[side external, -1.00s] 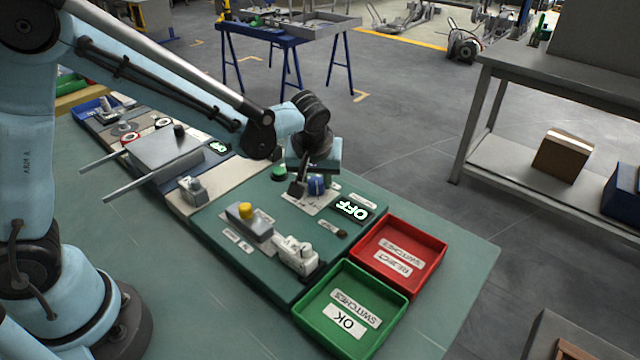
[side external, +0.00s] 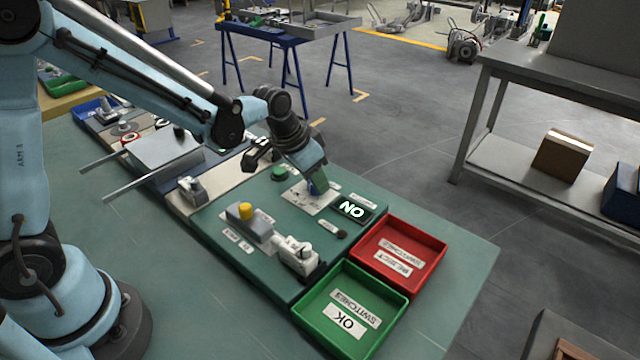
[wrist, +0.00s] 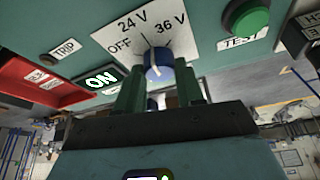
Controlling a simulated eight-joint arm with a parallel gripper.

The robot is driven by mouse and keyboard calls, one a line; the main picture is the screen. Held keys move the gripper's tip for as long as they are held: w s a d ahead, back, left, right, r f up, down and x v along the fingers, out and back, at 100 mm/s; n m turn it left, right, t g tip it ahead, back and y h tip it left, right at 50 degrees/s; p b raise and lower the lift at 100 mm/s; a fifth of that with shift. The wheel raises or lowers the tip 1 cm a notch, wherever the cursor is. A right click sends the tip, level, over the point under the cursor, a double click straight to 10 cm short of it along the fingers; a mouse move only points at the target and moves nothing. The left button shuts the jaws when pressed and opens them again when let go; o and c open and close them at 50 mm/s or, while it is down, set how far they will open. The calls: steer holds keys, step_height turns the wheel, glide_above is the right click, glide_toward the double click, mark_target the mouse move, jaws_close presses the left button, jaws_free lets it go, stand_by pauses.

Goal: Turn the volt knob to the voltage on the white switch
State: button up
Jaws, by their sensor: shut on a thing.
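The blue volt knob (wrist: 158,66) sits on a white dial plate (wrist: 108,38) marked OFF, 24 V and 36 V. Its white pointer line faces the top of the wrist view, near the 24 V side; the exact mark is hard to tell. My gripper (wrist: 158,80) has its two green fingers on either side of the knob, shut on it. In the side view my gripper (side external: 316,180) comes down onto the knob (side external: 318,188), mostly hiding it. The white switch (side external: 295,252) sits in a dark holder near the green tray; its voltage print is too small to read.
The lit display (side external: 352,209) reads ON. A green TEST button (wrist: 246,18) is beside the dial. A red reject tray (side external: 440,250) and a green OK tray (side external: 300,312) stand at the board's right end.

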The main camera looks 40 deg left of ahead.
steer(key=m, duration=0.2)
steer(key=m+h, duration=0.1)
steer(key=m, duration=0.1)
steer(key=shift+a+m+g+h, duration=0.15)
steer(key=shift+m+g+h, duration=0.15)
steer(key=shift+g, duration=0.1)
steer(key=m+g+h, duration=0.1)
steer(key=m, duration=0.3)
steer(key=shift+w+m, duration=0.1)
steer(key=shift+m, duration=0.3)
steer(key=shift+g, duration=0.3)
steer(key=o, duration=1)
steer(key=shift+o, duration=0.2)
steer(key=shift+a+r, duration=0.1)
steer(key=shift+r, duration=0.05)
steer(key=v, duration=1.1)
steer(key=shift+a+r, duration=0.2)
steer(key=shift+r, duration=0.15)
steer(key=shift+s, duration=0.2)
